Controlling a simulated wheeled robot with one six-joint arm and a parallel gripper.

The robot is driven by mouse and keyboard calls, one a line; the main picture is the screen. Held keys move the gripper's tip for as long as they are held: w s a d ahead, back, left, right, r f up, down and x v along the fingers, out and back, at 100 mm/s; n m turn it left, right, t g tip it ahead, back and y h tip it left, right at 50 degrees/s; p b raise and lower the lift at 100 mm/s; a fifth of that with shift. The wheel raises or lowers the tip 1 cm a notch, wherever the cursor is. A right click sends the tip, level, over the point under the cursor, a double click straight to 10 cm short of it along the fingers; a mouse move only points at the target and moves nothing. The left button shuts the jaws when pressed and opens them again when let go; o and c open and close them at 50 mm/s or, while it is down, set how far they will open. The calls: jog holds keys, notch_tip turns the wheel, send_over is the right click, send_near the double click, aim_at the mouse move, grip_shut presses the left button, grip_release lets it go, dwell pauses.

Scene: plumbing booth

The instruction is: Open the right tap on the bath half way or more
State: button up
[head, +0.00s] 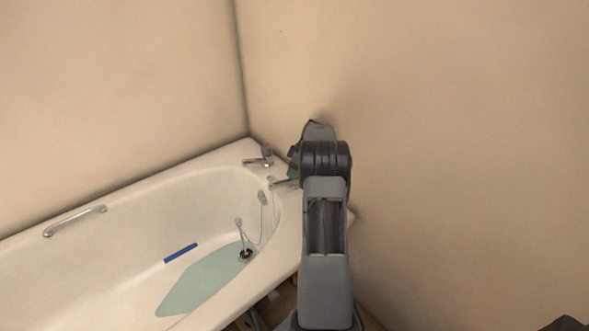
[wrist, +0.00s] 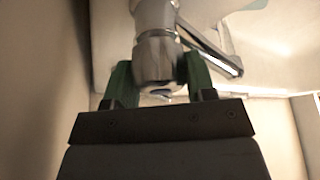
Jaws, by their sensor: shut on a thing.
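The right tap (head: 281,183) is at the bath's far right corner. Its spout shows in the head view, but my arm hides its head. In the wrist view the chrome right tap (wrist: 158,55) shows large, with its spout reaching down to the right. My gripper (wrist: 158,72) has a green finger on each side of the tap's round head and is shut on it. In the head view only a little green of my gripper (head: 293,168) shows beside my arm. How far the tap is turned cannot be told.
The left tap (head: 258,161), with a red mark, stands on the white bath (head: 130,193) near the corner. A plug on a chain (head: 246,254), a blue strip (head: 181,253) and shallow water (head: 200,284) are inside. A grab rail (head: 75,221) is on the left rim. Walls stand close behind and right.

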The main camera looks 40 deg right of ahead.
jog(key=o, duration=0.9)
jog(key=shift+r, duration=0.1)
jog(key=shift+r, duration=0.3)
notch_tip(320, 180, up, 3)
jog(key=shift+f+p, duration=0.1)
jog(key=shift+p, duration=0.4)
jog(key=s+a+r, duration=0.2)
jog(key=s+r, duration=0.1)
jog(key=s, duration=0.1)
jog(key=s+a+r+p, duration=0.1)
jog(key=s+a+r, duration=0.4)
jog(key=s+r, duration=0.1)
jog(key=s, duration=0.1)
jog(key=shift+s+a+r+p, duration=0.2)
jog(key=shift+s+a+p, duration=0.15)
